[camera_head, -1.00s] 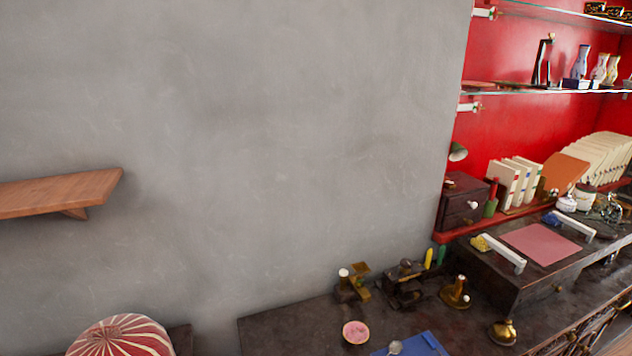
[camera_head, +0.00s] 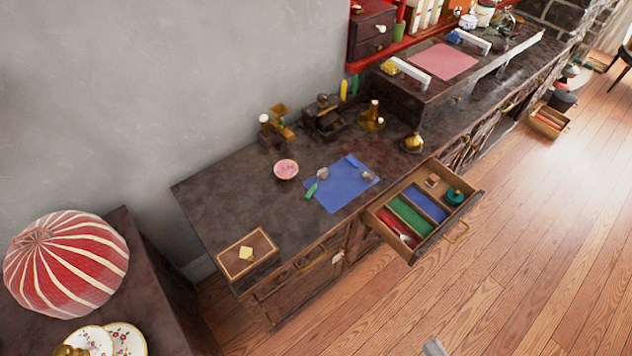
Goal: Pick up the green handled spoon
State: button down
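The green handled spoon (camera_head: 311,190) lies on the dark counter at the left edge of a blue mat (camera_head: 345,197). Its green handle points down and left, and its silver bowl (camera_head: 322,173) lies toward the upper right. Another small, silvery utensil (camera_head: 369,177) lies on the right part of the mat; its handle colour is hard to tell. My gripper cannot be made out. Only a small grey piece shows at the bottom edge, and I cannot tell what it is.
An open drawer (camera_head: 480,207) with red, green and blue compartments juts out below the mat. A pink dish (camera_head: 286,169), brass pieces and a framed tray (camera_head: 270,241) stand on the counter (camera_head: 215,190). A red striped dome (camera_head: 66,262) is at left. The wooden floor (camera_head: 530,270) in front is clear.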

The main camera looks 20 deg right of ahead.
aim_at(323, 172)
jog(key=i+l+u, duration=0.15)
jog(key=l, duration=0.6)
jog(key=i+l+u, duration=0.15)
jog(key=l, duration=0.6)
jog(key=i+l+u, duration=0.15)
jog(key=l, duration=0.65)
jog(key=i+l+u, duration=0.15)
jog(key=l, duration=0.7)
jog(key=i+l+u, duration=0.15)
jog(key=l, duration=0.65)
